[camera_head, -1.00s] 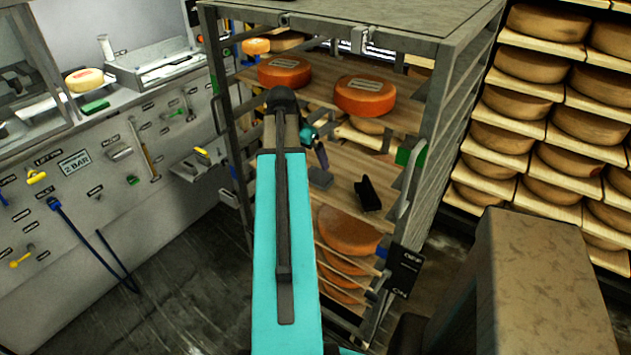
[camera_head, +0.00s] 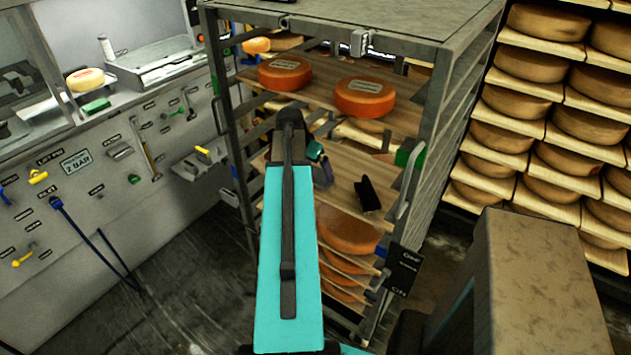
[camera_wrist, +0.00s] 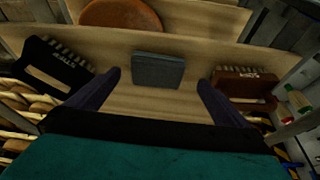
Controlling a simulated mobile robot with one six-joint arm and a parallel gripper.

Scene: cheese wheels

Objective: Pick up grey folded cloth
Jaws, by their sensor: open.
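The grey folded cloth (camera_wrist: 158,70) lies flat on a wooden shelf board (camera_wrist: 150,104) inside the metal rack, in the middle of the wrist view. My gripper (camera_wrist: 157,82) is open, with its two dark fingers apart on either side of the cloth and nearer the camera. The fingers do not visibly touch the cloth. In the head view my gripper (camera_head: 322,170) reaches into the rack at the shelf below the orange cheese wheels.
A black brush (camera_wrist: 52,70) lies left of the cloth and a brown brush (camera_wrist: 240,86) lies right of it. An orange cheese wheel (camera_wrist: 120,15) sits beyond.

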